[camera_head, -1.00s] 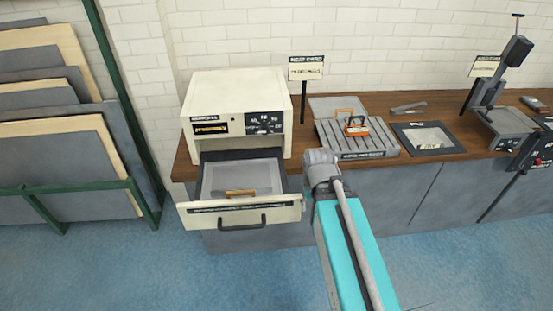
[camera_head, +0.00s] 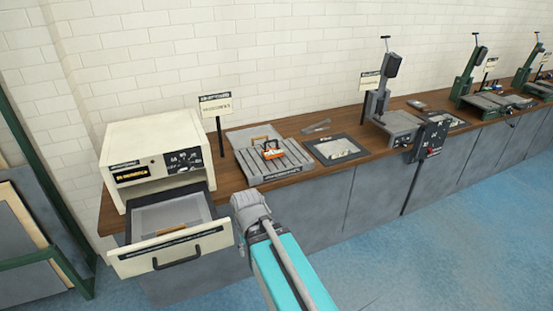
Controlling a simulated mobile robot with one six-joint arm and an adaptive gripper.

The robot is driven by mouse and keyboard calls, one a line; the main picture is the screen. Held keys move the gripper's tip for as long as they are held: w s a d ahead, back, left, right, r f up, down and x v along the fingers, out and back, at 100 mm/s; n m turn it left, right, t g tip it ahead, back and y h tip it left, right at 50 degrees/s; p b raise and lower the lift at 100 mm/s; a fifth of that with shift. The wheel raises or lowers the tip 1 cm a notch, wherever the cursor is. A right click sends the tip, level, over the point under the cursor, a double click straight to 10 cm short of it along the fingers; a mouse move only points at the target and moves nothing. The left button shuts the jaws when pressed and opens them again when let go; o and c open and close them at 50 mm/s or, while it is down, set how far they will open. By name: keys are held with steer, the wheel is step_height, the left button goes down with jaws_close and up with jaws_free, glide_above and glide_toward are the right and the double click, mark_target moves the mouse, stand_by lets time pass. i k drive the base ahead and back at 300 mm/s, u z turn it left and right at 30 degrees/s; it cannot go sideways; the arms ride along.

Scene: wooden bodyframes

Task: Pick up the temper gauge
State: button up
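I cannot tell for sure which thing is the temper gauge. A thin dark grey tool (camera_head: 316,127) lies flat on the bench behind a black-framed mat (camera_head: 357,154). My teal arm with a grey rounded end reaches up from the bottom middle, in front of the bench. My gripper's fingers do not show.
A cream oven-like box (camera_head: 152,147) stands at the bench's left end. Its drawer (camera_head: 215,238) is pulled out toward me and holds a wooden-handled item. Drill-like stands (camera_head: 379,98) line the bench to the right. The blue floor (camera_head: 450,240) in front is clear.

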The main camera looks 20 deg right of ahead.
mark_target(271, 153)
steer(key=k, duration=0.35)
steer(key=z, duration=0.15)
steer(key=i, duration=1.4)
steer(key=z, duration=0.45)
